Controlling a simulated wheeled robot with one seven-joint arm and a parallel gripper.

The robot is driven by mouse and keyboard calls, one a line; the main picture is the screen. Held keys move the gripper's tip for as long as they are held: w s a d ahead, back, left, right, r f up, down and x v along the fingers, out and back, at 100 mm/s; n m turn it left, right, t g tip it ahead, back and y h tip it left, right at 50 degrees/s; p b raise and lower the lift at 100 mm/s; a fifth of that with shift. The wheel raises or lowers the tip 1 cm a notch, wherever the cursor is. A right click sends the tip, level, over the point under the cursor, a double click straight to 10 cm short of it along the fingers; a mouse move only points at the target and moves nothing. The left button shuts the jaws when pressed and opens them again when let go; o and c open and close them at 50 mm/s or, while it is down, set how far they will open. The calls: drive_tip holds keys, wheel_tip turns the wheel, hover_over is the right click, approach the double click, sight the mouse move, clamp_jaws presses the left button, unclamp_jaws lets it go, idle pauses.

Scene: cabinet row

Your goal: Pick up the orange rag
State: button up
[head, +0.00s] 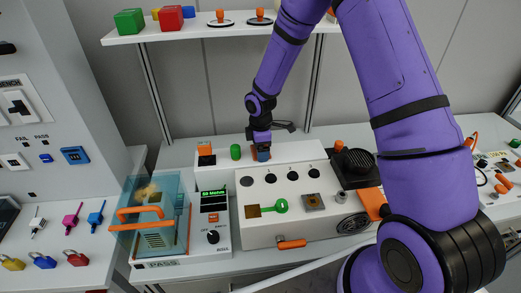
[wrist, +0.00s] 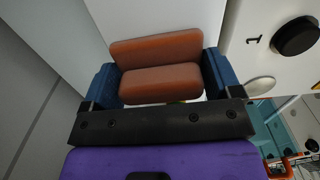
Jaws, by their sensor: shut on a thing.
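The orange rag (wrist: 160,82) shows in the wrist view as two rounded, orange-brown folds lying between the blue fingers. My gripper (wrist: 160,72) is shut on it, with a finger against each end. In the head view my gripper (head: 262,153) points down at the white raised ledge behind the test box. Only a little orange shows between the fingers there, and the rag is mostly hidden. I cannot tell whether the rag still touches the ledge.
A green cylinder (head: 235,152) and an orange-topped block (head: 205,149) stand just left of my gripper. The white test box (head: 300,228) with knobs is in front. A black round device (head: 355,162) is to the right. A shelf (head: 180,31) with coloured blocks hangs above.

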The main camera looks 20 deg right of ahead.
drive_tip(key=shift+r, duration=0.55)
drive_tip(key=r, duration=0.1)
drive_tip(key=s+r, duration=0.1)
drive_tip(key=shift+d+r, duration=0.15)
drive_tip(key=shift+r, duration=0.15)
drive_tip(key=s+d, duration=0.1)
drive_tip(key=s, duration=0.4)
drive_tip(key=s+d+r, duration=0.1)
drive_tip(key=s, duration=0.3)
drive_tip(key=s+d, duration=0.1)
drive_tip(key=s, duration=0.4)
drive_tip(key=shift+s+d+r, duration=0.15)
drive_tip(key=shift+s+d, duration=0.1)
drive_tip(key=shift+s, duration=0.05)
